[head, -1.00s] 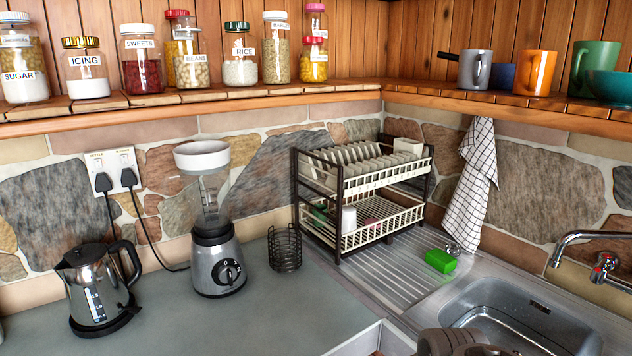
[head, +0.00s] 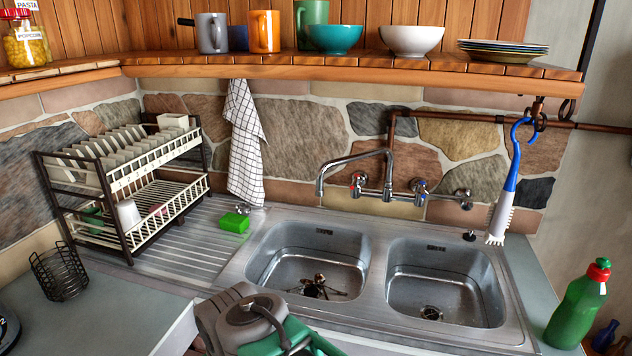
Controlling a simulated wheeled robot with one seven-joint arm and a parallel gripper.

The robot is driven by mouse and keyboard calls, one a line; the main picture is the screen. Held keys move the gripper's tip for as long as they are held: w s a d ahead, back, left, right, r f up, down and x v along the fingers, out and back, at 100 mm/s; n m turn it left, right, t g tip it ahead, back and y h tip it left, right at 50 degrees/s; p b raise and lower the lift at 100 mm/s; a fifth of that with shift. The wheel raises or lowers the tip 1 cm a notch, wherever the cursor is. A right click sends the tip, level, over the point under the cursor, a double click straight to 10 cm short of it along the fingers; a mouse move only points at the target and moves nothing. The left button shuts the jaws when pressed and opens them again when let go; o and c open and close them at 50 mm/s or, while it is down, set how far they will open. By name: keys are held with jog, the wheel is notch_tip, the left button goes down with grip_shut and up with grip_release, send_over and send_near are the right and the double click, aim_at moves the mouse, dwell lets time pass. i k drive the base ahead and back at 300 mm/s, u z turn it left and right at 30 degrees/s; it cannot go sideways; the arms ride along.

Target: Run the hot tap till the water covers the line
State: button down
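The wall tap (head: 388,190) is above the double sink, with a curved chrome spout (head: 350,157) pointing left. Its red-marked handle (head: 357,183) is on the left and its blue-marked handle (head: 420,187) is on the right. No stream of water shows below the spout tip. The left basin (head: 275,272) holds a dark, thin-armed thing (head: 318,288) on its floor that I cannot make out. The right basin (head: 440,285) shows its drain. I see no water level and no fill line in either basin. My gripper is not in view.
A dish rack (head: 130,190) and green sponge (head: 234,223) are left of the sink. A checked towel (head: 245,145) hangs behind. A black wire holder (head: 58,272) stands at left.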

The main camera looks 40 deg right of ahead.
aim_at(357, 178)
jog(key=z, duration=0.7)
jog(key=k, duration=0.4)
jog(key=z, duration=1)
jog(key=i, duration=0.65)
jog(key=u, duration=2.05)
